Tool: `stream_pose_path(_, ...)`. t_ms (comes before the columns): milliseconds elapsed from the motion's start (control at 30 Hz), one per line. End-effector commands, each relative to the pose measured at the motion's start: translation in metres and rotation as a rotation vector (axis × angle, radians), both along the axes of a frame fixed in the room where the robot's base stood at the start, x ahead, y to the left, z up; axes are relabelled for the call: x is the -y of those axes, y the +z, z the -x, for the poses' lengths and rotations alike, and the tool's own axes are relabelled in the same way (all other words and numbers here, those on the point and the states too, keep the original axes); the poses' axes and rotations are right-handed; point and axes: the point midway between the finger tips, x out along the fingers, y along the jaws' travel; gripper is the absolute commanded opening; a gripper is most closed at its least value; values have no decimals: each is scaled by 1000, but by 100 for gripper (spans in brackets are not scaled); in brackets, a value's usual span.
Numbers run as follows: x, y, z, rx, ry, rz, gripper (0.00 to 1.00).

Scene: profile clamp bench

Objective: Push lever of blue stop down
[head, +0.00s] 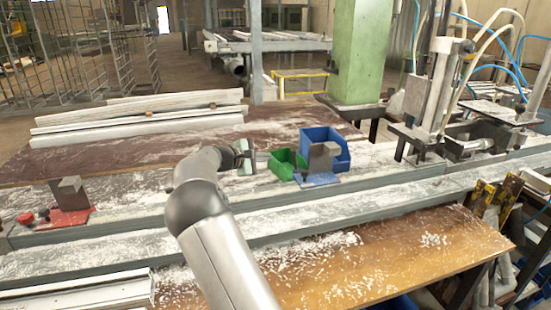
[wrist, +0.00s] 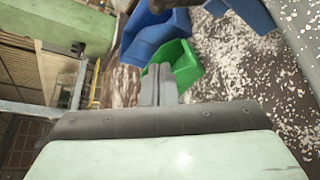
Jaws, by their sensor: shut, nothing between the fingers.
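The blue stop has a blue base plate (head: 320,181) and an upright grey metal block (head: 322,158), and it stands on the rail right of centre in the head view. Its lever cannot be made out clearly; a small dark part shows at the block's left side. My gripper (head: 266,156) is to the left of the stop, apart from it, with the green bin close by. In the wrist view the fingers (wrist: 158,82) are shut together and empty, pointing towards the bins.
A green bin (head: 284,166) and a larger blue bin (head: 338,151) stand just behind the stop. A red stop (head: 70,215) stands at the left on the rail. A green pillar (head: 358,50) rises behind, and a clamp machine (head: 440,100) stands to the right. Shavings cover the bench.

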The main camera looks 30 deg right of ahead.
Motion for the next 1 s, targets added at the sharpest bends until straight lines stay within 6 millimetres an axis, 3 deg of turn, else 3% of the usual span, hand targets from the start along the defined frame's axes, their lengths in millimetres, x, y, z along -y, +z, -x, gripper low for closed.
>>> stream_pose_path(233, -24, 7, 5, 0, 0, 0, 0)
stream_pose_path(800, -25, 8, 6, 1, -2, -3, 0)
stream_pose_path(933, -24, 10, 24, 27, -32, -81, 0)
stream_pose_path(1000, -26, 10, 48, 58, -70, -180, 0)
